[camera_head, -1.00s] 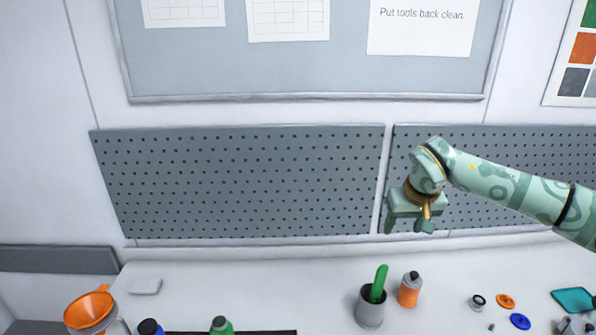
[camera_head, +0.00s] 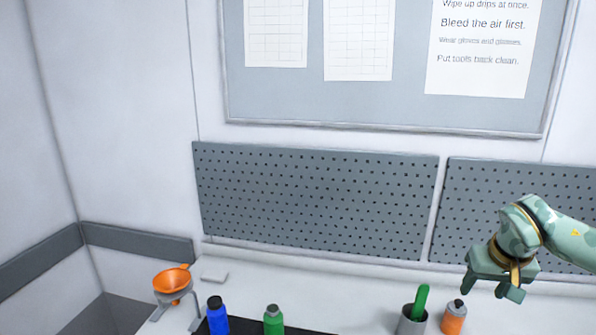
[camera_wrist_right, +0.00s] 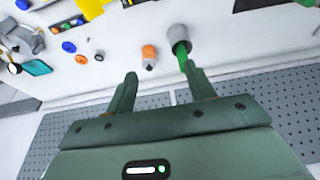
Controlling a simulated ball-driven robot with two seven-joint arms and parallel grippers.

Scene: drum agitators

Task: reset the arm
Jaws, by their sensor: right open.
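My right gripper (camera_head: 492,291) is at the right of the head view, raised in front of the pegboard. Its two fingers point down and stand apart, with nothing between them. It also shows in the right wrist view (camera_wrist_right: 160,84), open and empty. Beyond its fingertips are an orange bottle with a grey cap (camera_wrist_right: 149,58) and a grey cup (camera_wrist_right: 179,40) with a green-handled tool (camera_wrist_right: 183,62) in it. The right finger overlaps part of the green tool in that view; I cannot tell that they touch. My left gripper is not in view.
On the white bench (camera_head: 300,290) stand a blue bottle (camera_head: 217,318), a green bottle (camera_head: 273,321) and an orange funnel (camera_head: 172,280) on a stand. Grey pegboards (camera_head: 315,200) line the wall behind. Small caps and a teal item (camera_wrist_right: 36,68) lie farther along the bench.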

